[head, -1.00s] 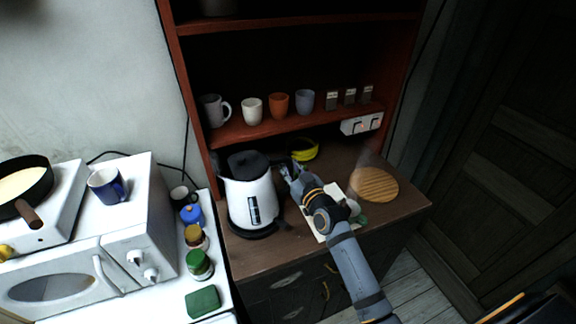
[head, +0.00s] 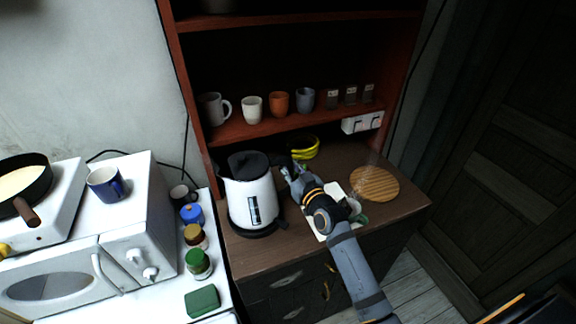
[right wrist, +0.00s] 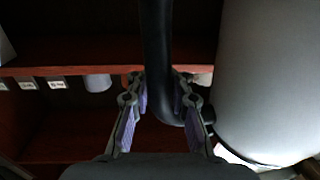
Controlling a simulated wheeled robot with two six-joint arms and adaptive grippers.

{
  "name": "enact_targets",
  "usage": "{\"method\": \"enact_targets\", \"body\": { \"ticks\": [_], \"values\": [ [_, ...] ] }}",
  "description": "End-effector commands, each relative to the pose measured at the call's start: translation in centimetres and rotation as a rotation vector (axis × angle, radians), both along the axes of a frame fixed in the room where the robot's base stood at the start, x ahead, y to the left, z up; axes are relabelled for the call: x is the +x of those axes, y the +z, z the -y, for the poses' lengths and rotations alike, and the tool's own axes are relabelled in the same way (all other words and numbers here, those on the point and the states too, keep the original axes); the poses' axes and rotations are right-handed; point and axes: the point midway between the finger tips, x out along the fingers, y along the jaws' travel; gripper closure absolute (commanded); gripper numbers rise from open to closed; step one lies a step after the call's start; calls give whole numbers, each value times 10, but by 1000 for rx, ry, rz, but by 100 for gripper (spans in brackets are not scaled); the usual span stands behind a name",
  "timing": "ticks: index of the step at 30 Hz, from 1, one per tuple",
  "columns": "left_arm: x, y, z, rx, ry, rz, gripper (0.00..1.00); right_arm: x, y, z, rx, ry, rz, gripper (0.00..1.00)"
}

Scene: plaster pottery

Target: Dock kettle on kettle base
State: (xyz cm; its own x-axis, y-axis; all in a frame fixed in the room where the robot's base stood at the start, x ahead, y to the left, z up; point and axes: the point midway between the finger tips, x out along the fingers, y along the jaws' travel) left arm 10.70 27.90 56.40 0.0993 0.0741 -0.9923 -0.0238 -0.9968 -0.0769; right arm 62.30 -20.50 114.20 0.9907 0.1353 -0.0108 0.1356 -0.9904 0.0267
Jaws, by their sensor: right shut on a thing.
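The white kettle (head: 251,200) with its black lid stands upright on the dark counter in the head view. Its body also shows at the right of the right wrist view (right wrist: 270,80). The black kettle base (head: 262,233) shows as a dark rim directly under the kettle. I cannot tell whether the kettle is fully seated on it. My right gripper (head: 289,172) is at the kettle's right side, shut on the black handle, which runs between the fingers in the right wrist view (right wrist: 158,60). My left gripper is not in view.
A yellow bowl (head: 304,148) is behind the gripper. A round wooden board (head: 375,184) lies to the right. A white microwave (head: 75,262) and several jars are on the left.

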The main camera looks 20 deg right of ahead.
Motion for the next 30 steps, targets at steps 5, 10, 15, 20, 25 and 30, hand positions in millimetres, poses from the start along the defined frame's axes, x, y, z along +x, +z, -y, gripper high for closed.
{"method": "enact_targets", "body": {
  "ticks": [5,10,15,20,25,30],
  "values": [
    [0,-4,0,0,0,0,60,0,0,0,5,-1,8,100],
    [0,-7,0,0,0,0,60,0,-3,0,4,-1,8,100],
    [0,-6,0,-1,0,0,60,0,-4,0,3,0,6,70],
    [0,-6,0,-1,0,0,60,0,-5,0,1,0,3,70],
    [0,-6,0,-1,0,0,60,-2,-9,0,-4,0,-7,70],
    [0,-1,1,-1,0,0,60,-17,-8,3,-4,0,-6,70]
  ]
}}
